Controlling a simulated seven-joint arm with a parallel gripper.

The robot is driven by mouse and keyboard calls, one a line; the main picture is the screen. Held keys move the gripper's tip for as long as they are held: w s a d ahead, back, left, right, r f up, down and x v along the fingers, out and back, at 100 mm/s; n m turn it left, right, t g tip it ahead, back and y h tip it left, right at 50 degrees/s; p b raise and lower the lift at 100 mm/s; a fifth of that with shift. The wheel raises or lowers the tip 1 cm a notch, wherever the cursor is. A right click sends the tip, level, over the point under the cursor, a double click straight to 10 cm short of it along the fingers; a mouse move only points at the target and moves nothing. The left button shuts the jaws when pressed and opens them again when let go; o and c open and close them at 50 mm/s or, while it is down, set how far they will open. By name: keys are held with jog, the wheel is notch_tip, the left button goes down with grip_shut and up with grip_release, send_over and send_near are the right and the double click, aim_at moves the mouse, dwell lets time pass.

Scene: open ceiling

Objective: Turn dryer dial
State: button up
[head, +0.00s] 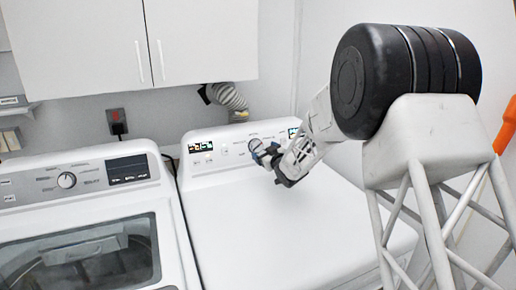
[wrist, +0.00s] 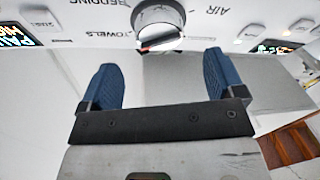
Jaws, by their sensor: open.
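The dryer (head: 270,215) is the white machine on the right in the head view. Its round dial (wrist: 158,18) shows at the top centre of the wrist view, silver-rimmed, with printed words such as BEDDING, TOWELS and AIR around it. In the head view the dial (head: 254,145) is small and partly behind my fingers. My gripper (wrist: 160,72) has two blue fingers, spread wide and empty. The dial lies ahead of the gap between the fingertips, and the fingers appear apart from it. In the head view my gripper (head: 264,156) is close in front of the dryer's panel.
Lit displays (head: 201,147) and small buttons flank the dial on the panel. A washer (head: 67,180) with its own knob stands to the left. White cabinets (head: 135,45) hang above, and a flexible duct (head: 228,97) is behind the dryer. The dryer top is bare.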

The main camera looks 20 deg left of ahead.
aim_at(258, 147)
jog(key=shift+x, duration=2.95)
jog(key=c, duration=0.9)
